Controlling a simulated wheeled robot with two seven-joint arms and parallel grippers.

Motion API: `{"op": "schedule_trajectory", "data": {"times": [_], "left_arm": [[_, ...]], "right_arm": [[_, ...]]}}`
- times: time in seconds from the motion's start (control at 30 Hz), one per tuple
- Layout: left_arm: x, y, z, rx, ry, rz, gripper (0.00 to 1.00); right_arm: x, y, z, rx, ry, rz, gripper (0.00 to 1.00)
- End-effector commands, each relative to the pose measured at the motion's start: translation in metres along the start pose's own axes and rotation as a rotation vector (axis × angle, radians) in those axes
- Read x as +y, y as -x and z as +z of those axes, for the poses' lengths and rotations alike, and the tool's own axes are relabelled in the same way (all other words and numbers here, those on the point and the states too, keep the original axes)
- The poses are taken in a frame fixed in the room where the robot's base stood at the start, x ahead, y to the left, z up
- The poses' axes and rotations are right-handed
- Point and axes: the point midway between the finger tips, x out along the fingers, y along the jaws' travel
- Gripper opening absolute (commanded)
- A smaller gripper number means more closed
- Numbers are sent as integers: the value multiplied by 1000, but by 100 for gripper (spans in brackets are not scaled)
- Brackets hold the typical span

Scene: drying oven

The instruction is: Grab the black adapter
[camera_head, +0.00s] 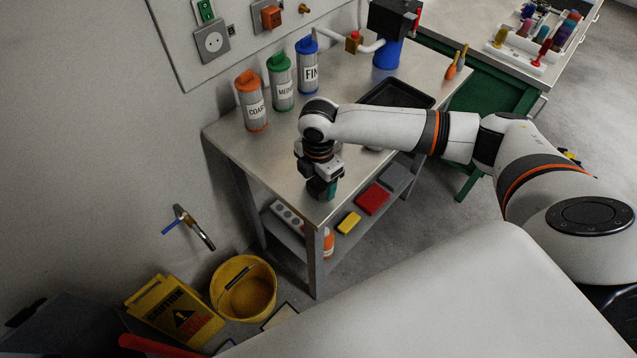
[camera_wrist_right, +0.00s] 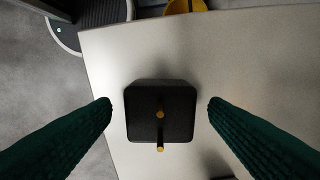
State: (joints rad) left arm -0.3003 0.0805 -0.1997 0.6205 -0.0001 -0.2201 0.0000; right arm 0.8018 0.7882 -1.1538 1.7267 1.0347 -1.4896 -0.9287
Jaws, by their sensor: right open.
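My right gripper (camera_wrist_right: 160,110) is open, with one green finger on each side of the adapter and a visible gap on both sides. In the head view my right gripper (camera_head: 322,190) points down at the near corner of the metal table (camera_head: 235,150). The adapter cannot be made out there behind the gripper. My left gripper is not in view.
Orange (camera_head: 252,100), green (camera_head: 281,82) and blue (camera_head: 308,65) lidded canisters stand along the wall side. A black tray (camera_head: 398,93) lies behind my right arm. A yellow bucket (camera_head: 243,287) and caution sign (camera_head: 172,310) stand on the floor. The tabletop's left part is clear.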

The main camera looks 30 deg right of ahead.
Motion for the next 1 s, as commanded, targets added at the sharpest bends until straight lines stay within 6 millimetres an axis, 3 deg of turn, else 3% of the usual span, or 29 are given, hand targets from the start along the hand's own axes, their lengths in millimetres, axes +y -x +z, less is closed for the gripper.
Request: {"op": "schedule_trajectory", "data": {"times": [0.13,0.33,0.37,0.67,1.0], "left_arm": [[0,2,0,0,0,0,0],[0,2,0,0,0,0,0],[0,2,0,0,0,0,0],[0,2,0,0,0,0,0],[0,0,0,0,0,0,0]], "right_arm": [[0,-12,0,0,-1,0,69],[0,-14,0,0,0,-1,69],[0,-14,0,0,0,-1,67],[0,-13,0,0,0,-1,20],[-1,-2,0,0,1,-4,20]]}}
